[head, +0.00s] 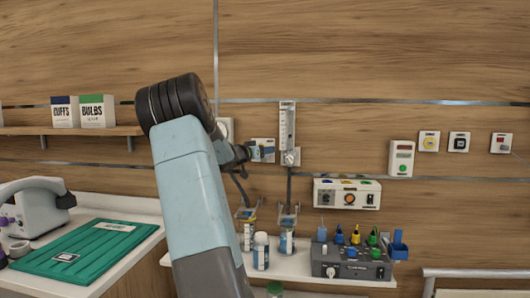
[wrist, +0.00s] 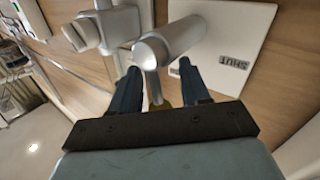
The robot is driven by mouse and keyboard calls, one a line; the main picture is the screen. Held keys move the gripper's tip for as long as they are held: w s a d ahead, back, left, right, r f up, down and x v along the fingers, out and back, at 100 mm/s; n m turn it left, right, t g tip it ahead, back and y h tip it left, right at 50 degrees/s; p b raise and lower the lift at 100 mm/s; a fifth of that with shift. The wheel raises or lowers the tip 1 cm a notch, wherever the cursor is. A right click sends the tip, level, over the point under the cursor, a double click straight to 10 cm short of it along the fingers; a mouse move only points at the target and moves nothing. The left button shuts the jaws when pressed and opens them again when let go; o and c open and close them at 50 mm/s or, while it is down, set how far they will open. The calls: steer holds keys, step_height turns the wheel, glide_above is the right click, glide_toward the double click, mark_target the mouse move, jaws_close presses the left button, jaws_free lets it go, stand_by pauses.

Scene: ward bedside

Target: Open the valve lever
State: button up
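In the wrist view, the valve has a silver-grey lever with a thick rounded end (wrist: 172,42) and a thinner stem (wrist: 153,85). It stands out in front of a white plate (wrist: 238,30) whose label reads "SHUT", upside down in this view. My gripper (wrist: 156,80) has its two dark fingers apart, one on each side of the stem, with gaps visible. The fingertips are close to the lever's thick end, and I cannot tell whether they touch it. In the head view, my arm hides most of the valve; the plate (head: 263,150) shows right of my gripper (head: 243,154).
A flowmeter (head: 288,130) hangs on the wall just right of the valve. Below, a shelf (head: 300,270) holds bottles and a grey device (head: 352,262). A counter with a green tray (head: 85,248) is at left.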

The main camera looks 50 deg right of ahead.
jaws_close()
steer(key=shift+s+d+m+y, duration=0.25)
steer(key=shift+m+y, duration=0.35)
steer(key=shift+m, duration=0.3)
steer(key=shift+c, duration=0.6)
jaws_free()
steer(key=shift+s+r, duration=0.1)
steer(key=shift+o, duration=1)
steer(key=shift+a, duration=0.1)
steer(key=a+r, duration=0.1)
steer(key=a, duration=1.2)
steer(key=shift+w+a, duration=0.25)
steer(key=shift+a, duration=0.1)
